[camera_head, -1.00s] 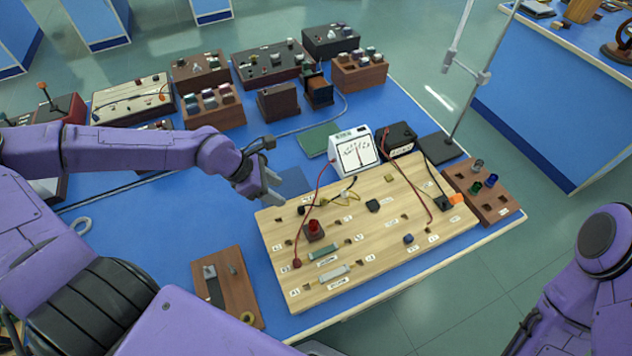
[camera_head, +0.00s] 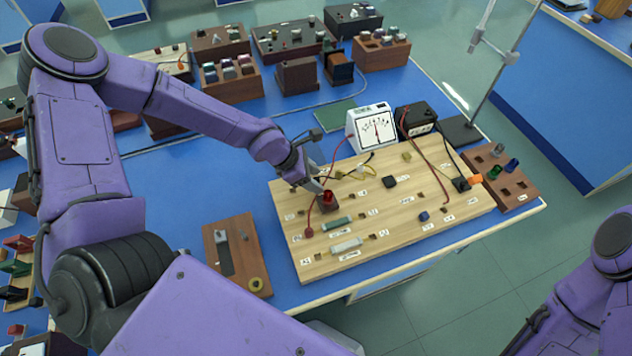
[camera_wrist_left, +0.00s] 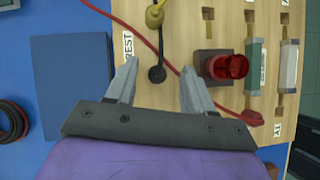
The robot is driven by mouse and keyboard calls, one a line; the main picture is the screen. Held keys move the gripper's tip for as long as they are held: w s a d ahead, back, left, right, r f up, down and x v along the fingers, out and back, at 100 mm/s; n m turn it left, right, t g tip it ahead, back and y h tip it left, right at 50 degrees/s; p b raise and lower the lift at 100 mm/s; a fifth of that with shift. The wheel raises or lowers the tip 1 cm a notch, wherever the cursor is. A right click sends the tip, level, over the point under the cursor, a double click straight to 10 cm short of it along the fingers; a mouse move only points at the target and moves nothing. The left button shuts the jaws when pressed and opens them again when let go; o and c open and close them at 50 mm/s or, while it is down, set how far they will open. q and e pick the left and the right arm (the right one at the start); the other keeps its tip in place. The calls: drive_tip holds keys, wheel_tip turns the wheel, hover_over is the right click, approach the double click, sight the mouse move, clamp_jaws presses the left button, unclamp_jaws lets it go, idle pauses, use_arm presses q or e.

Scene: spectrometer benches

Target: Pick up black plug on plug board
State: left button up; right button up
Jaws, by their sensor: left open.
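The black plug (camera_wrist_left: 157,74) is on the wooden plug board (camera_wrist_left: 180,30), its dark cable leading up past a yellow plug (camera_wrist_left: 154,16) in the left wrist view. My left gripper (camera_wrist_left: 160,68) is open, with one finger on each side of the black plug; contact cannot be told. In the head view my left gripper (camera_head: 320,187) is over the left part of the plug board (camera_head: 400,225) and hides this plug. A red lamp on a brown base (camera_wrist_left: 222,67) stands just right of the right finger. My right gripper is out of view.
A red wire (camera_wrist_left: 172,62) crosses the board close to the fingers. A white meter (camera_head: 372,130) and black box (camera_head: 416,118) stand behind the board. A wooden tray (camera_head: 236,262) lies left of it.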

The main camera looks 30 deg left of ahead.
use_arm(q)
drive_tip(key=shift+w+a+f, duration=0.1)
drive_tip(key=shift+w, duration=0.05)
clamp_jaws()
